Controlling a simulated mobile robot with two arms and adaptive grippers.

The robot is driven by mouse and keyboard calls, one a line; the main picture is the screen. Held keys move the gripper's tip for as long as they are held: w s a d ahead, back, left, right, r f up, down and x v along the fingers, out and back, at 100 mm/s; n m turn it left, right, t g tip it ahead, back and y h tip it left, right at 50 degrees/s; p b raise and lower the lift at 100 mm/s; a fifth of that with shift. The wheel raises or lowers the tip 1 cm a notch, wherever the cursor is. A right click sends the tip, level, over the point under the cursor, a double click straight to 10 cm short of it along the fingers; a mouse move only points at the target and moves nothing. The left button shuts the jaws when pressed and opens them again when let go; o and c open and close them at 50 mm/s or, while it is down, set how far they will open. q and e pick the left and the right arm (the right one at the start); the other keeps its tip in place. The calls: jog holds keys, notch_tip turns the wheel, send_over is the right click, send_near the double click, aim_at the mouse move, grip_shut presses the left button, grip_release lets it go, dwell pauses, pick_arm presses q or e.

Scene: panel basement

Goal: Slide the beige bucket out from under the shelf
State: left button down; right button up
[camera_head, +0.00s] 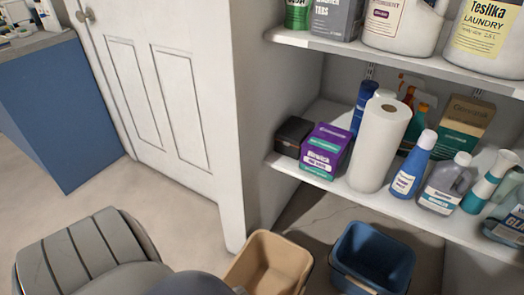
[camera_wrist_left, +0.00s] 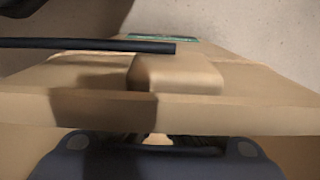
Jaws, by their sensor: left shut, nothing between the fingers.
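The beige bucket (camera_head: 268,262) stands on the floor at the bottom middle of the head view, beside the foot of the white cabinet. Its open top shows below the lower shelf (camera_head: 420,215), and its lower part is cut off by the picture edge. In the left wrist view a large beige surface with a rim, probably the bucket (camera_wrist_left: 60,105), fills the middle. My left gripper (camera_wrist_left: 145,148) shows dark at the bottom of that view, shut and empty, close to this surface. Whether it touches is unclear. My right gripper is not in view.
A blue bucket (camera_head: 372,258) stands right of the beige one. The lower shelf holds a paper roll (camera_head: 378,143), a purple box (camera_head: 325,148) and several bottles. The white cabinet (camera_head: 165,100) stands left. Open floor (camera_head: 165,215) lies in front of it.

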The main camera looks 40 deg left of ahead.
pick_arm(q)
notch_tip(320, 180, up, 12)
dwell(0.9)
